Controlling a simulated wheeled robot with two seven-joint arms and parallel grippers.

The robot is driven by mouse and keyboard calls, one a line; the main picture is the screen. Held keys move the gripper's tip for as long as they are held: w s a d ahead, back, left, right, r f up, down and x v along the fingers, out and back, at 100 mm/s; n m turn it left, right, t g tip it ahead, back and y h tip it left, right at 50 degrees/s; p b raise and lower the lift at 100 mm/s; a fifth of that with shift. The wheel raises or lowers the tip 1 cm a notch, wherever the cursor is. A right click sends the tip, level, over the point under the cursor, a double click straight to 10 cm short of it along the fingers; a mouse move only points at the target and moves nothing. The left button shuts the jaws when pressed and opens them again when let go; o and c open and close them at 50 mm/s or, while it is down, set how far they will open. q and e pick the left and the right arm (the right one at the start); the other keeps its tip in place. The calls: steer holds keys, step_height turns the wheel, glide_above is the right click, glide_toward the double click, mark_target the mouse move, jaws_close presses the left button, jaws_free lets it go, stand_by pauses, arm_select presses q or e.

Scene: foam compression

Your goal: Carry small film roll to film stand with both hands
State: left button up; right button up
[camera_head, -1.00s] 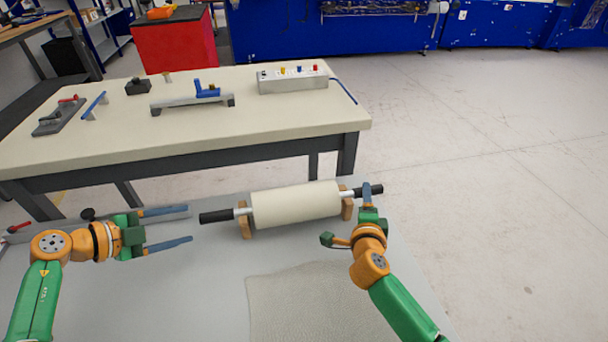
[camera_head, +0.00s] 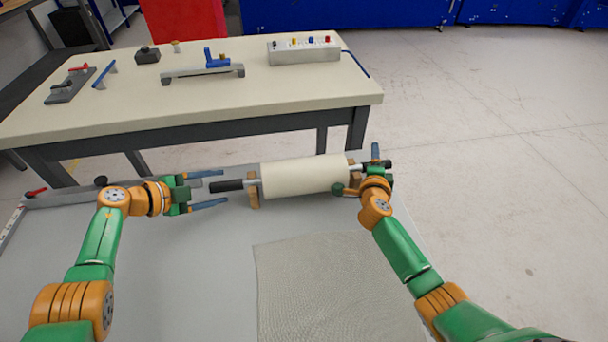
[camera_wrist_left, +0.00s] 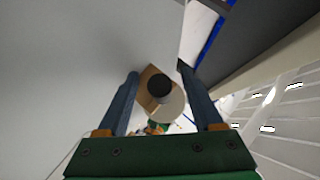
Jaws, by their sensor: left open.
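The small film roll (camera_head: 305,176) is a cream cylinder with black handles on a metal shaft. It rests on two wooden supports, the left one (camera_head: 253,191) showing best. My left gripper (camera_head: 224,187) is open at the roll's left black handle (camera_head: 228,185), with the handle's end between its fingertips. In the left wrist view the round black handle end (camera_wrist_left: 160,85) sits between the two open blue fingers. My right gripper (camera_head: 376,160) is at the roll's right handle; its fingers are partly hidden, so its opening is unclear. I cannot tell which object is the film stand.
A cream-topped table (camera_head: 130,115) stands behind, bearing a grey bracket with a blue clamp (camera_head: 205,72) and a box with coloured knobs (camera_head: 303,49). A textured sheet (camera_head: 325,290) lies on the grey surface in front. Floor is clear at the right.

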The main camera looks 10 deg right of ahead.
steer(key=shift+w, duration=0.1)
arm_select(q)
jaws_close()
arm_select(e)
jaws_close()
steer(key=shift+f, duration=0.1)
stand_by(1.0)
arm_select(q)
steer(key=shift+r, duration=0.1)
